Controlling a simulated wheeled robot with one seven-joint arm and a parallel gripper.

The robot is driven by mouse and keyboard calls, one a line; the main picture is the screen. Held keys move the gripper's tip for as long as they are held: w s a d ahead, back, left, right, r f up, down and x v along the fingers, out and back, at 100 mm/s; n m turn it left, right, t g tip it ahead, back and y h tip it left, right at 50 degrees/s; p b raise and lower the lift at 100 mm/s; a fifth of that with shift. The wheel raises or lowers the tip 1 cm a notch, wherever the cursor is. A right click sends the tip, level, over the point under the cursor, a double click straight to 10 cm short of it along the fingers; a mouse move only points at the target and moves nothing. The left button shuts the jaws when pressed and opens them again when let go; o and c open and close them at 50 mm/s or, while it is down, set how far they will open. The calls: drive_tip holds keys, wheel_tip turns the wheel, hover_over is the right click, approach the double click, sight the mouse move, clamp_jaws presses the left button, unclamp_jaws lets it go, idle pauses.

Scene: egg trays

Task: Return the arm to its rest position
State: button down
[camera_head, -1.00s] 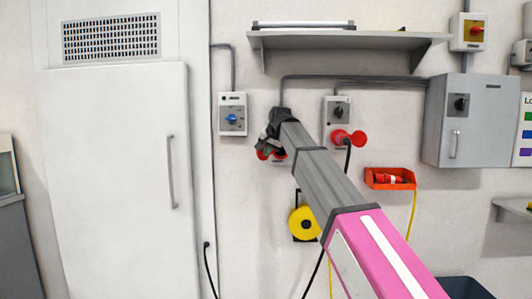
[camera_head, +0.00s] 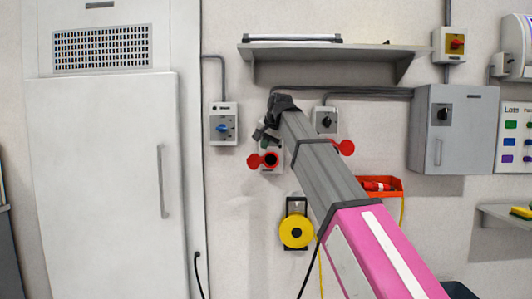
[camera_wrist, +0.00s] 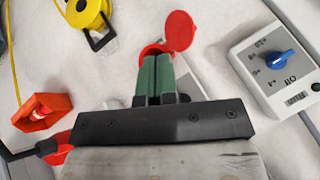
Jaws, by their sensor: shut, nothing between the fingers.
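My gripper shows in the wrist view (camera_wrist: 154,72), with its two green fingers side by side, shut and empty. In the head view my arm (camera_head: 318,155) reaches out toward the wall, grey with a pink section nearer to me. Its dark end (camera_head: 262,133) is in front of the wall near a red socket cover. The gripper's fingertips are small and partly hidden in that view.
A switch box with a blue knob (camera_head: 223,124) and red sockets (camera_head: 265,161) are on the wall close to my gripper. A shelf (camera_head: 340,54) is above. A grey cabinet (camera_head: 425,150), an orange bin (camera_head: 398,181) and a yellow reel (camera_head: 296,231) are nearby. A white door (camera_head: 95,190) stands left.

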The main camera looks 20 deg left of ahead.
drive_tip(key=w+d+f+g+h, duration=0.1)
drive_tip(key=d+f, duration=0.7)
drive_tip(key=f, duration=0.5)
drive_tip(key=w+d+f+h, duration=0.1)
drive_tip(key=d+f, duration=0.6)
drive_tip(key=f, duration=0.5)
drive_tip(key=w+d+f+g+h, duration=0.1)
drive_tip(key=d+f, duration=0.7)
drive_tip(key=f, duration=0.5)
drive_tip(key=s+d+f+g, duration=0.1)
drive_tip(key=s+d+f, duration=0.5)
drive_tip(key=f, duration=0.3)
drive_tip(key=s+d+f+g+h, duration=0.1)
drive_tip(key=s+d+f, duration=0.5)
drive_tip(key=d+f, duration=0.2)
drive_tip(key=s+d+f+g+h, duration=0.1)
drive_tip(key=s+d+f, duration=0.5)
drive_tip(key=d+f, duration=0.2)
wheel_tip(320, 180, down, 3)
drive_tip(key=shift+s+r, duration=0.1)
drive_tip(key=shift+s, duration=0.2)
drive_tip(key=shift+a, duration=0.1)
